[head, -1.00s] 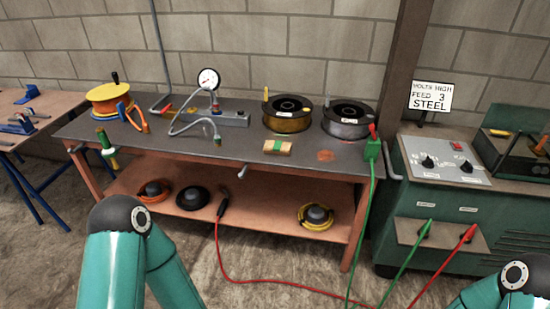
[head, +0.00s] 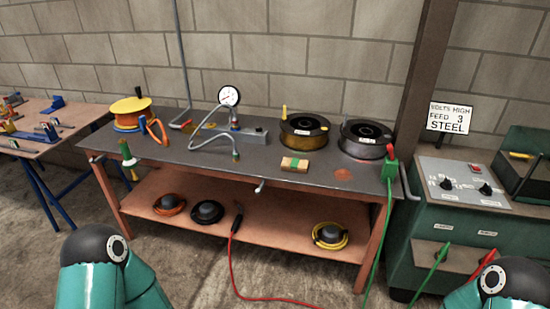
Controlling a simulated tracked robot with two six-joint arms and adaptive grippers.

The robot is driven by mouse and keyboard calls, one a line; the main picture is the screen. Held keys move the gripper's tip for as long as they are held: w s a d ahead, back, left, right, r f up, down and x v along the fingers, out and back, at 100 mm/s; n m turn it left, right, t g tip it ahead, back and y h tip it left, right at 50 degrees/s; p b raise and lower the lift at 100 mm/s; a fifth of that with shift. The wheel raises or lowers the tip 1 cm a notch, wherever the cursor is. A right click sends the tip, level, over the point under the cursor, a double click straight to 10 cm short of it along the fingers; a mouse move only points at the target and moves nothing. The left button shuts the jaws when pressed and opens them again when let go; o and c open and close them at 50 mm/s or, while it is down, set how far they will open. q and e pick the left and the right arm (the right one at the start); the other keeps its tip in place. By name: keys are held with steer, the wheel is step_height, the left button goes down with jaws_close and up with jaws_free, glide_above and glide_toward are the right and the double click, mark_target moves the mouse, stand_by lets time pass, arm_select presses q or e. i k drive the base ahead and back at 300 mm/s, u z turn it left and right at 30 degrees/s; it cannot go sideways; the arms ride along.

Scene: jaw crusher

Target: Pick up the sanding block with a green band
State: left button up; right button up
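The sanding block (head: 294,167) is a small tan block with a green band around its middle. It lies flat near the front edge of the dark workbench top (head: 260,178), in front of the wire spools. Nothing touches it. Only upper parts of my two arms show at the bottom left and bottom right corners. Both grippers are outside the view, so their state is hidden.
Two wire spools (head: 303,132) (head: 366,138) stand behind the block. A pressure gauge with a hose (head: 228,97) and a yellow reel (head: 128,112) are to the left. A green welding machine (head: 465,205) stands right, with cables hanging to the floor.

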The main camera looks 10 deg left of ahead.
mark_target(291, 165)
steer(key=u, duration=0.05)
steer(key=i, duration=1.6)
steer(key=z, duration=0.7)
steer(key=k, duration=0.85)
steer(key=z, duration=0.1)
steer(key=i, duration=1.2)
steer(key=u, duration=0.05)
